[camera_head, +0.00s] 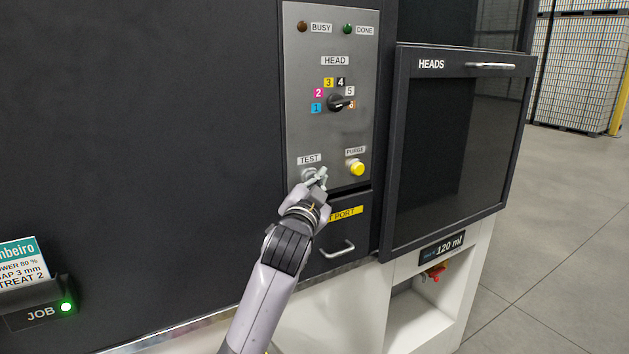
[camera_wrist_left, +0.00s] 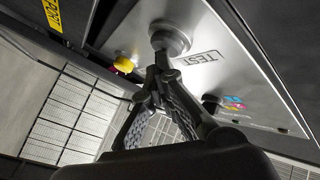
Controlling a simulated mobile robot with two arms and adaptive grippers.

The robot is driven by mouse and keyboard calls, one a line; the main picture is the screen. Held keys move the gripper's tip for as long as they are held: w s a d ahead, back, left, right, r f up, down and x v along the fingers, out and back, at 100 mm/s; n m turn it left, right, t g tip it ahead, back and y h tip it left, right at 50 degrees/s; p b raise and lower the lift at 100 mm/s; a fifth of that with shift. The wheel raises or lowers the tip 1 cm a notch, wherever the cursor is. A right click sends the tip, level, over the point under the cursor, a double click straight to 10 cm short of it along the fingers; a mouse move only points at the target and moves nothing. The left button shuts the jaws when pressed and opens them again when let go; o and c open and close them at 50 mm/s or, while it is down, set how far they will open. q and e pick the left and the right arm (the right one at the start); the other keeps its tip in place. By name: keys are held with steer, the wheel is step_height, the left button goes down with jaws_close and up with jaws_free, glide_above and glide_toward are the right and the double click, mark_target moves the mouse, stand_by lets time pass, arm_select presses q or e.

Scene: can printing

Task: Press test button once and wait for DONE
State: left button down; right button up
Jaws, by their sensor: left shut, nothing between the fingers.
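The TEST button (camera_head: 308,173) is a round grey metal button under its TEST label on the steel panel (camera_head: 300,70). My left gripper (camera_head: 320,178) is shut and empty, with its fingertips at the button and partly covering it. In the left wrist view, the fingertips (camera_wrist_left: 162,50) overlap the face of the round button (camera_wrist_left: 172,38); I cannot tell whether it is pushed in. The DONE lamp (camera_head: 348,29) is dark green and the BUSY lamp (camera_head: 302,26) is dark brown; neither glows clearly. My right gripper is not in view.
A yellow PURGE button (camera_head: 357,167) is close to the right of the gripper. The HEAD selector knob (camera_head: 338,102) is above it, pointing right. A drawer handle (camera_head: 338,250) is below. The HEADS door (camera_head: 450,150) stands at the right. A green JOB light (camera_head: 66,307) glows at lower left.

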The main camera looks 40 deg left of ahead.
arm_select(q)
steer(key=shift+w+a, duration=0.15)
steer(key=shift+a, duration=0.25)
steer(key=shift+d, duration=0.15)
stand_by(0.5)
steer(key=shift+s+d, duration=0.25)
steer(key=shift+d, duration=0.3)
steer(key=shift+s+d, duration=0.25)
steer(key=shift+d, duration=0.25)
steer(key=d, duration=0.1)
steer(key=s+d+p, duration=0.1)
steer(key=d, duration=0.1)
steer(key=s+d, duration=0.1)
steer(key=shift+d, duration=0.35)
steer(key=shift+f, duration=0.15)
stand_by(0.4)
